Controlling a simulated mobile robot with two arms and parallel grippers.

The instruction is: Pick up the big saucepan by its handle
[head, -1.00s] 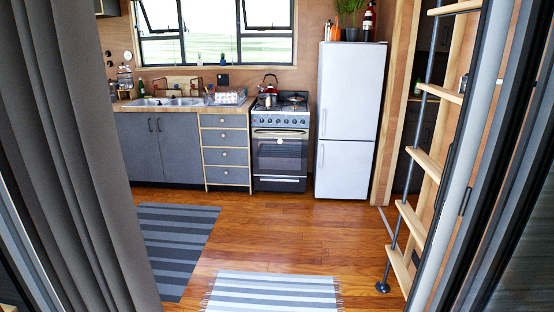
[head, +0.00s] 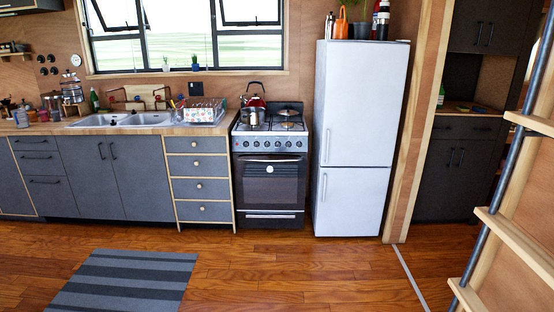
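A silver saucepan (head: 253,116) sits on the left side of the stove top, just in front of a red kettle (head: 256,97). It is small in the picture, and I cannot make out which way its handle points. No second saucepan is clear to compare its size with. The stove (head: 270,180) stands between the drawer unit and the white fridge. Neither of my grippers is in view.
A counter with a sink (head: 122,120) and a dish rack (head: 199,113) runs left of the stove. The fridge (head: 358,135) stands right of it. A dark striped rug (head: 125,281) lies at lower left, a ladder (head: 515,245) at right. Wooden floor (head: 300,270) before the stove is clear.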

